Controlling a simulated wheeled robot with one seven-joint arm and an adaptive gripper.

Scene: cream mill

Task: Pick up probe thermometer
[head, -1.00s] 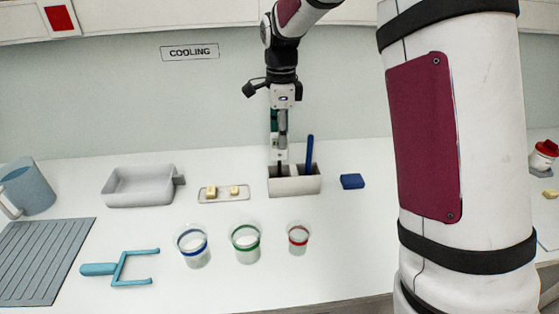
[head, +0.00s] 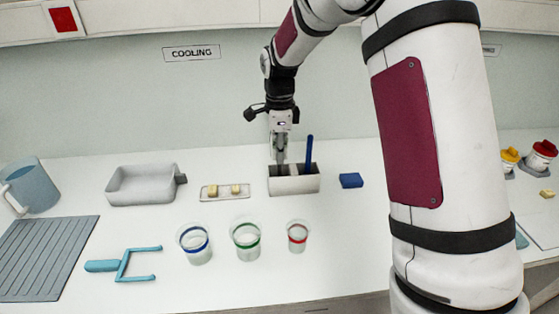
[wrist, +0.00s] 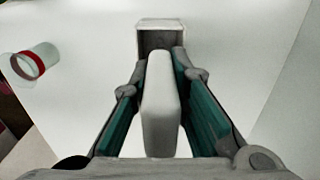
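A pale, rounded bar, apparently the probe thermometer's body (wrist: 161,105), stands lengthwise between the two fingers of my gripper (wrist: 163,72) in the wrist view. The fingertips lie close along both its sides; a strip of background shows beside its near end on the left. I cannot tell whether they press on it. In the head view my gripper (head: 280,158) points down over the left part of a grey holder box (head: 295,186). The fingers hide most of the thermometer there. The box rim also shows beyond the fingertips in the wrist view (wrist: 160,23).
A blue upright stick (head: 309,150) stands in the box's right part. A blue block (head: 351,180) lies to the right. A small tray (head: 211,195) with yellow pieces is to the left. Cups with blue (head: 194,245), green (head: 245,241) and red (head: 297,237) bands stand in front.

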